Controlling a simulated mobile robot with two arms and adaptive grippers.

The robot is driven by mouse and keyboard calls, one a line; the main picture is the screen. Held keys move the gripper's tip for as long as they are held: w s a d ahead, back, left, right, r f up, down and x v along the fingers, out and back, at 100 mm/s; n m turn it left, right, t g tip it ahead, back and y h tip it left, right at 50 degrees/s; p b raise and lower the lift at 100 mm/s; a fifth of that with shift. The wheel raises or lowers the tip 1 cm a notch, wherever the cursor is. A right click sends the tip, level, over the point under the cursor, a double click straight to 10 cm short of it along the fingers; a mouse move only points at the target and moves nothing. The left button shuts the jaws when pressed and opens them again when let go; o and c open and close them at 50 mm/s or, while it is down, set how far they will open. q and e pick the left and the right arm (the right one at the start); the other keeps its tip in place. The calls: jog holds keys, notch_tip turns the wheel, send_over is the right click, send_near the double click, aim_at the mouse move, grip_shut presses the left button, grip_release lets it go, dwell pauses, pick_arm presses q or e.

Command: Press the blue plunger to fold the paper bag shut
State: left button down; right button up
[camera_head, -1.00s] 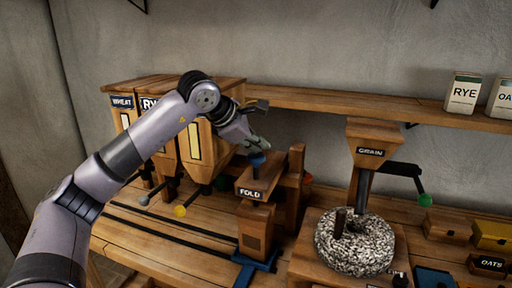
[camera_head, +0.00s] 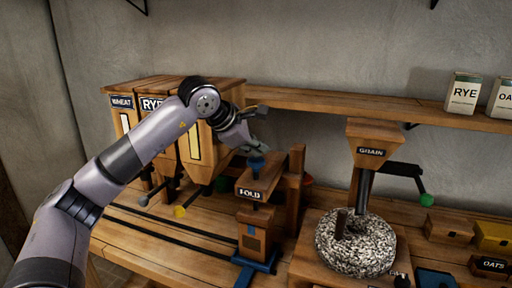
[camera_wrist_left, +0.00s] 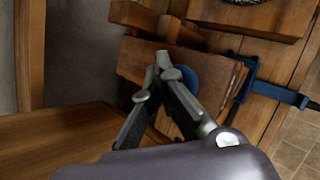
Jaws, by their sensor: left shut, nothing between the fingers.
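The blue plunger (camera_head: 257,162) stands on top of the wooden block marked FOLD (camera_head: 250,192). My left gripper (camera_head: 255,151) is shut and empty, its fingertips right over the plunger and seeming to touch it. In the left wrist view the shut fingertips (camera_wrist_left: 166,66) overlap the edge of the blue plunger (camera_wrist_left: 208,84), so contact is hard to confirm. A brown box shape, perhaps the paper bag (camera_head: 255,238), is below the FOLD block, above a blue base (camera_head: 256,261). Its top is hidden by the block. My right gripper is not in view.
Grain bins (camera_head: 195,140) with hanging levers stand left of the press. A stone mill wheel (camera_head: 355,243) under a GRAIN hopper (camera_head: 371,140) stands to the right. A shelf (camera_head: 330,105) runs behind. Small boxes (camera_head: 490,236) sit at the far right.

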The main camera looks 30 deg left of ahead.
pick_arm(q)
jog(key=shift+f, duration=0.25)
jog(key=shift+r, duration=0.15)
jog(key=shift+r+p, duration=2.1)
jog(key=shift+r, duration=0.3)
jog(key=shift+r, duration=0.15)
notch_tip(320, 180, up, 5)
jog(key=p, duration=0.4)
